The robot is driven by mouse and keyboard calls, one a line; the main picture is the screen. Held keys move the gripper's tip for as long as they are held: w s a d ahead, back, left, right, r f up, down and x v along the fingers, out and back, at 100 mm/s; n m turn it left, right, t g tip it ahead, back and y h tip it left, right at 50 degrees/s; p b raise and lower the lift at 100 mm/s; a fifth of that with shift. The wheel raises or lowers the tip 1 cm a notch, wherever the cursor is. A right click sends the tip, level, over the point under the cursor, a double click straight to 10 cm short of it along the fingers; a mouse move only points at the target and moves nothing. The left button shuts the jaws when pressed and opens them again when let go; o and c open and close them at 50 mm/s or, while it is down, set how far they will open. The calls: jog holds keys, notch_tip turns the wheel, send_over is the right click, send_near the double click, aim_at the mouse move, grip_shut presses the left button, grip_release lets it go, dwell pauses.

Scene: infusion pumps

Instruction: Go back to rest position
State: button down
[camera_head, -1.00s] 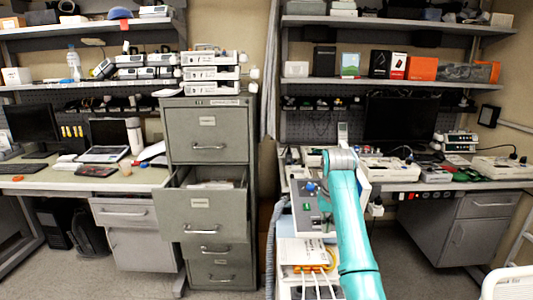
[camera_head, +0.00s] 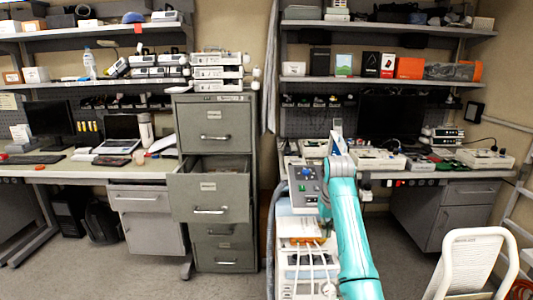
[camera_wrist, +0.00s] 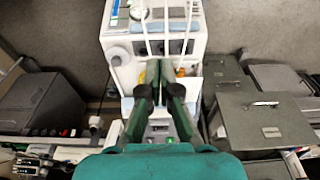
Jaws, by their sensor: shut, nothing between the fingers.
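My gripper (camera_wrist: 160,68) shows in the wrist view as two dark green fingers with their tips together and nothing between them. The fingers point toward a white pump unit (camera_wrist: 154,28) with cables, which lies beyond the tips; I cannot tell the gap. In the head view my teal arm reaches up in front of the white unit with cables (camera_head: 303,262) and a grey control panel (camera_head: 303,188). The fingers are hard to make out there.
A grey filing cabinet (camera_head: 214,130) with one drawer pulled out (camera_head: 209,190) stands left of my arm. A right workbench (camera_head: 440,172) holds several devices. A white chair (camera_head: 470,258) stands at lower right. Bare floor (camera_head: 140,285) shows at front left.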

jog(key=s+f+t, duration=0.1)
jog(key=s+f, duration=0.3)
jog(key=f, duration=0.8)
jog(key=s+f+t, duration=0.2)
jog(key=s+f, duration=0.2)
jog(key=f, duration=0.8)
jog(key=s+f+t, duration=0.3)
jog(key=s+f, duration=1.1)
jog(key=s, duration=0.4)
jog(key=s+r+t, duration=0.2)
jog(key=s, duration=1)
jog(key=s+r+t, duration=0.2)
jog(key=s+r, duration=0.1)
jog(key=s, duration=0.9)
jog(key=s+r+t, duration=0.3)
jog(key=s+r, duration=1.3)
jog(key=r, duration=0.3)
jog(key=shift+s+r, duration=0.35)
jog(key=shift+r, duration=0.05)
